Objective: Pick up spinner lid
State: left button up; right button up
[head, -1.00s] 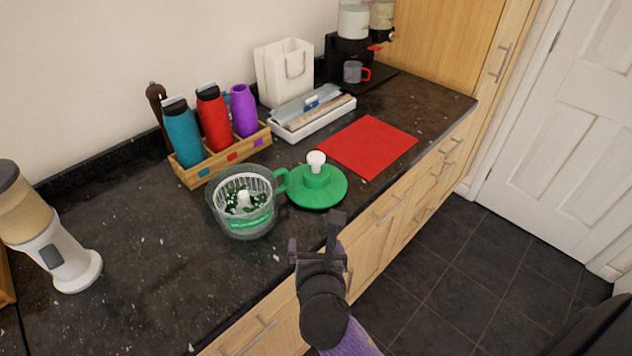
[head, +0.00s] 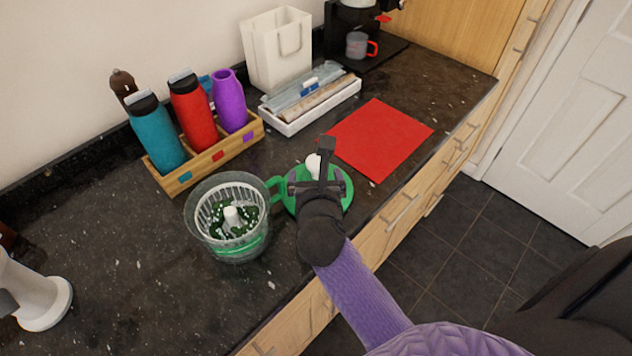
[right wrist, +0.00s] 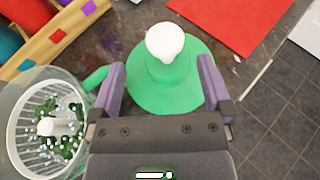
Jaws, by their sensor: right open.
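The spinner lid (head: 340,190) is a green disc with a raised hub and a white knob. It lies on the dark counter just right of the clear spinner bowl (head: 227,235). The bowl holds a white basket with green leaves. My right gripper (head: 312,163) is over the lid and hides much of it in the head view. In the right wrist view the lid (right wrist: 170,88) and its white knob show between the open, empty fingers of the gripper (right wrist: 160,85). I cannot tell whether the fingers touch it.
A red mat (head: 382,140) lies right of the lid. A wooden rack (head: 205,158) with several bottles stands behind the bowl. A white tray (head: 318,108) is farther back. The counter's front edge runs close to the lid.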

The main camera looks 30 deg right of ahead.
aim_at(317, 162)
jog(key=b+x, duration=0.1)
jog(key=x, duration=0.4)
jog(key=shift+d+b, duration=0.3)
jog(key=shift+b, duration=0.05)
jog(key=shift+w+d, duration=0.15)
jog(key=shift+w, duration=0.3)
jog(key=shift+r, duration=0.1)
jog(key=shift+c, duration=0.5)
jog(key=c, duration=1.2)
grip_shut()
